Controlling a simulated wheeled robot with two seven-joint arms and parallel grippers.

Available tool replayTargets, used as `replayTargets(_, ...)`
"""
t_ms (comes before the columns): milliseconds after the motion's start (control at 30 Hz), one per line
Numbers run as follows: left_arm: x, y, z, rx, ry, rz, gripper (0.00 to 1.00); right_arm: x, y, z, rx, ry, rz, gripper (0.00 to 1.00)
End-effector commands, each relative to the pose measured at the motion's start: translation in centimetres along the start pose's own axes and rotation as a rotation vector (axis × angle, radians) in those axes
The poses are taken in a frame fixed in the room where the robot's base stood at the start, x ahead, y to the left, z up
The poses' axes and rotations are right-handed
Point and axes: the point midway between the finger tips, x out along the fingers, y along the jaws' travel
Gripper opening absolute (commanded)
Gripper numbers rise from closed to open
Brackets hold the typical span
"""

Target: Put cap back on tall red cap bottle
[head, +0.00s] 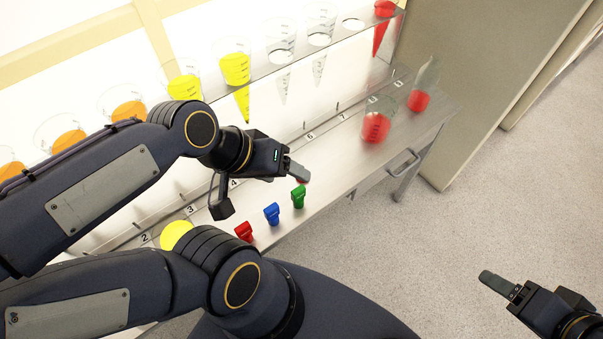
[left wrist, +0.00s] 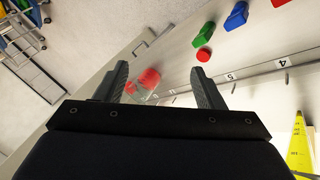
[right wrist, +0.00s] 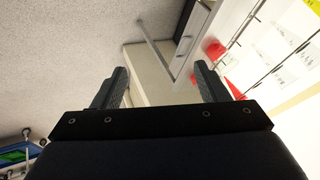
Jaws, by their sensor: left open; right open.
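A tall clear bottle (head: 422,85) with red liquid in its base stands near the right end of the bench in the head view. Its neck looks bare. A small round red piece, likely the cap (left wrist: 204,55), lies on the bench in the left wrist view. In the head view it is mostly hidden behind my left gripper (head: 297,172). My left gripper (left wrist: 160,72) is open and empty, with one fingertip close to the red piece. My right gripper (head: 494,283) is open and empty over the floor, well away from the bench; its fingers also show in the right wrist view (right wrist: 160,70).
A beaker of red liquid (head: 377,124) stands left of the bottle. Red (head: 243,231), blue (head: 272,213) and green (head: 298,197) pieces line the bench's front edge. A raised shelf (head: 300,55) holds several cones of coloured liquid. A cabinet (head: 470,80) stands at the right.

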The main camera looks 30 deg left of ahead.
Motion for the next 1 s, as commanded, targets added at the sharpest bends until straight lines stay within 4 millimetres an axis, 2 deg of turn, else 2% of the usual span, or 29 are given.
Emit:
replayTargets(33, 0.2, 0.5, -0.9, -0.118, -0.041, 0.01, 0.62, -0.6, -0.3, -0.3, 0.0, 0.0, 0.0, 0.74)
replayTargets(100, 1.2, 0.9, -2.4, -0.347, -0.098, 0.011, 0.62, -1.2, -0.6, -0.6, 0.0, 0.0, 0.0, 0.83)
replayTargets(167, 2.4, 1.1, -3.7, -0.575, -0.145, -0.01, 0.62, -1.7, -0.8, -0.9, 0.0, 0.0, 0.0, 0.84)
replayTargets(333, 7.3, 0.2, -6.8, -1.234, -0.199, -0.179, 0.62, -3.1, -1.4, -1.6, 0.0, 0.0, 0.0, 0.84)
replayTargets(467, 11.5, -1.8, -8.3, -1.695, -0.109, -0.367, 0.62, -4.1, -1.9, -2.1, 0.0, 0.0, 0.0, 0.84)
replayTargets(600, 15.1, -4.7, -9.2, -2.083, 0.111, -0.529, 0.62, -5.0, -2.3, -2.5, 0.0, 0.0, 0.0, 0.84)
replayTargets(700, 16.7, -6.5, -9.8, -2.267, 0.283, -0.583, 0.62, -5.5, -2.5, -2.8, 0.0, 0.0, 0.0, 0.84)
replayTargets(800, 17.7, -7.8, -10.2, -2.381, 0.418, -0.599, 0.62, -5.7, -2.6, -2.9, 0.0, 0.0, 0.0, 0.84)
replayTargets(1000, 18.4, -8.8, -10.5, -2.465, 0.523, -0.594, 0.62, -5.8, -2.7, -2.9, 0.0, 0.0, 0.0, 0.84)
